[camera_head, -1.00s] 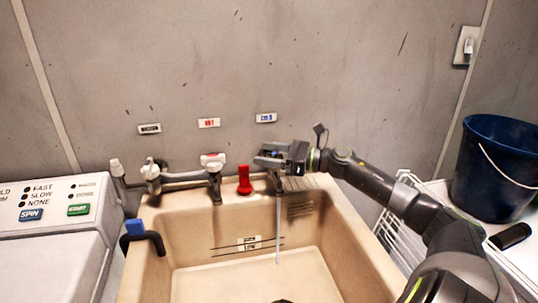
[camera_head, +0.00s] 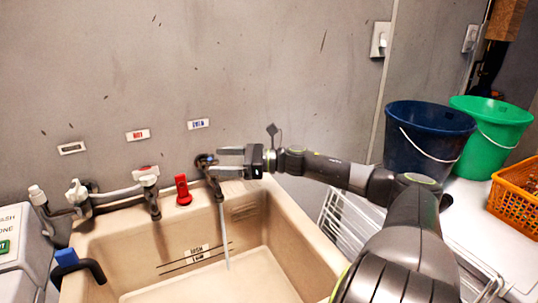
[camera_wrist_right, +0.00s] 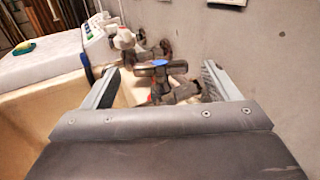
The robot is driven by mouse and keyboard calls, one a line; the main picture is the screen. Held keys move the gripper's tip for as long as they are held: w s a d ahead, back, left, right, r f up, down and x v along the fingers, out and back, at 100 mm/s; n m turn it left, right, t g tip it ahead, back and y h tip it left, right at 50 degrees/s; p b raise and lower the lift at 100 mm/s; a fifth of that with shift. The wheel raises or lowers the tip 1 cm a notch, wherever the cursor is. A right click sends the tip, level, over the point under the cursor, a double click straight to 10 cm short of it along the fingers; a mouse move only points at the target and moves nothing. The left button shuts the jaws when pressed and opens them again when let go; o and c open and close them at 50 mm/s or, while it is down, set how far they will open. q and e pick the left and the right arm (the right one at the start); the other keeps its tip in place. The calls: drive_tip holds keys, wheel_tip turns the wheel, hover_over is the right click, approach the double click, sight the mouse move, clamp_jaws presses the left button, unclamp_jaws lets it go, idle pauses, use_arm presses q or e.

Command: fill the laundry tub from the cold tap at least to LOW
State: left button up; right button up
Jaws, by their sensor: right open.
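The beige laundry tub (camera_head: 95,275) has level marks and a LOW label (camera_head: 197,253) on its back wall. The cold tap (camera_head: 212,182) stands at the tub's back right, below a blue-lettered label. A thin water stream (camera_head: 225,240) falls from it into the tub. I cannot make out a water level. My right gripper (camera_head: 232,161) is open just right of the cold tap. In the right wrist view, a blue-marked tap handle (camera_wrist_right: 160,63) shows ahead between the spread fingers; contact is unclear. My left gripper is out of view.
The hot tap (camera_head: 148,185) and a red upright piece (camera_head: 182,190) stand left of the cold tap. A blue-topped dark hose end (camera_head: 68,260) hooks over the tub's left rim. A wire rack (camera_head: 340,225), blue bucket (camera_head: 425,135), green bucket (camera_head: 490,135) and orange basket (camera_head: 518,203) are right.

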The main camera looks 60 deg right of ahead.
drive_tip(key=p+v, duration=0.5)
drive_tip(key=v, duration=0.7)
drive_tip(key=shift+d, duration=0.1)
